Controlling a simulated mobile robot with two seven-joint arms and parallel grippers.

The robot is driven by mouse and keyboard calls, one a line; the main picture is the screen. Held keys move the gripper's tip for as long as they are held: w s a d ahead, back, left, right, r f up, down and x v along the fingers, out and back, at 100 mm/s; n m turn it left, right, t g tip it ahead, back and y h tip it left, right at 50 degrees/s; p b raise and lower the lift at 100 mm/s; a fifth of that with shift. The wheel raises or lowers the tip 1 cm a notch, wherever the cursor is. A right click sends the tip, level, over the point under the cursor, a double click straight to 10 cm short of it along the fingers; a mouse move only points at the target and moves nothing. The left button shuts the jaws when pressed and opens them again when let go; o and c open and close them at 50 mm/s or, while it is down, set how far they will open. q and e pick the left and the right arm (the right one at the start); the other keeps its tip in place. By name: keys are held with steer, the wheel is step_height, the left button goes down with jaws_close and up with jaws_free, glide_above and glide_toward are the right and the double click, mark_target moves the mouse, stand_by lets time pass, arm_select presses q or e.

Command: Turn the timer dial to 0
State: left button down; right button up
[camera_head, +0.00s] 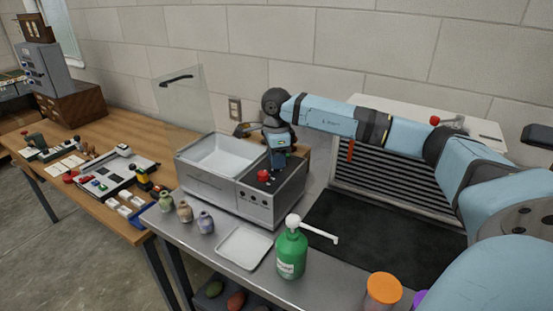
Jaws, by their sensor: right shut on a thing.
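A grey metal bath unit (207,184) with an open white basin stands on the steel bench. Its control box (257,204) is on the right end, with small dark round controls on its front. A red knob (264,175) shows on top of the control box; I take it as the timer dial, and its setting is too small to read. My right gripper (273,168) comes down from above and is shut at the red knob, with its fingers partly hiding the contact. My left gripper is out of view.
A green pump bottle (291,254), a white tray (244,247) and small jars (184,211) stand in front of the unit. A raised clear lid (182,96) is behind it. An orange-lidded jar (383,290) is at the front right. A black mat (385,228) lies clear.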

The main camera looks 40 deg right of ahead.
stand_by(0.5)
steer(key=o, duration=0.9)
steer(key=shift+r, duration=0.1)
step_height(320, 180, up, 14)
steer(key=shift+f, duration=0.15)
steer(key=shift+f, duration=0.1)
